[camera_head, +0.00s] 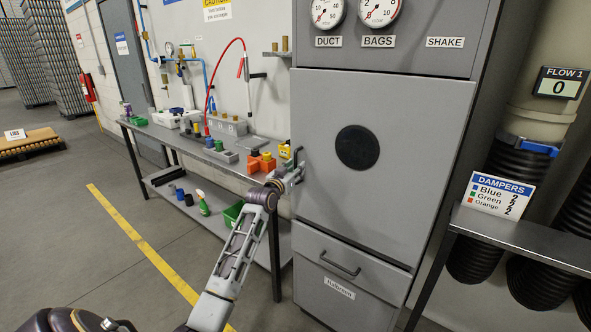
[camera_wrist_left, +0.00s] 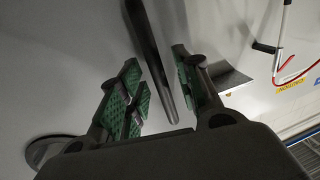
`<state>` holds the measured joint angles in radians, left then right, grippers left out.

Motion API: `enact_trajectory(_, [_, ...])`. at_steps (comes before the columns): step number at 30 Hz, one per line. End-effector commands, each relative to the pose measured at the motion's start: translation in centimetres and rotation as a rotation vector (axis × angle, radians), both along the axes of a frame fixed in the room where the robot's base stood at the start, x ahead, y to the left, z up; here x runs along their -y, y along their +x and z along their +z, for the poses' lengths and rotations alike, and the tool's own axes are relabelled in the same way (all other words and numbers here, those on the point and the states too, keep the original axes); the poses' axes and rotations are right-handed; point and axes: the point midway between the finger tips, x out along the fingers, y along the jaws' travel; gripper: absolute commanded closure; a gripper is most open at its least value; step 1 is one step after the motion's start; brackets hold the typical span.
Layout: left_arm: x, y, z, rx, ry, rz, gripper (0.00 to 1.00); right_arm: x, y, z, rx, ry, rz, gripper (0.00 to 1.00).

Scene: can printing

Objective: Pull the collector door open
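The collector door (camera_head: 385,210) is the large grey panel with a black round disc, below the gauges; it looks closed. Its dark bar handle (camera_wrist_left: 150,45) runs upright near the door's left edge, mostly hidden by my gripper in the head view. My left gripper (camera_head: 293,172) is at that left edge. In the wrist view the left gripper (camera_wrist_left: 160,85) is open, its green-padded fingers on either side of the handle, with a visible gap to the right finger. Whether the left finger touches the bar is unclear. My right gripper is out of view.
A workbench (camera_head: 225,163) with orange, yellow and blue items stands just left of the cabinet. Below the door is a drawer with a handle (camera_head: 340,264). A shelf (camera_head: 520,235) with a dampers sign is at right. Floor in front is clear.

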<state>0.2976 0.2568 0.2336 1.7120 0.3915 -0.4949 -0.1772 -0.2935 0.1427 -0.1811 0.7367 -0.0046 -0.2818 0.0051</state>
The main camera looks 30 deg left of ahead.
Motion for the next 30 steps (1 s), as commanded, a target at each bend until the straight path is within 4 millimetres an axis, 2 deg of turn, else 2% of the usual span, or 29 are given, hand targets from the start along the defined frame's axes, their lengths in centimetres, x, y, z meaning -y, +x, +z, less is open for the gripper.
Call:
enact_trajectory(6, [-0.11, 0.75, 0.03, 0.000, 0.001, 0.000, 0.66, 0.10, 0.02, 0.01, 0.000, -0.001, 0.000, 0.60])
enact_trajectory(15, [-0.12, 0.82, -0.01, 0.000, 0.001, 0.000, 0.66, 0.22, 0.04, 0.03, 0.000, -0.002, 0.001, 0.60])
enact_trajectory(16, [-0.12, 0.82, -0.01, 0.000, 0.001, 0.000, 0.68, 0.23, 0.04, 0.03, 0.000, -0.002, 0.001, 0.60])
enact_trajectory(24, [-0.12, 0.80, -0.02, -0.001, 0.001, 0.001, 1.00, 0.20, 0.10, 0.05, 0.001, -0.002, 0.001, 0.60])
enact_trajectory(30, [-0.12, 0.80, -0.02, -0.001, 0.001, 0.001, 1.00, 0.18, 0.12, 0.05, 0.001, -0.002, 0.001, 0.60])
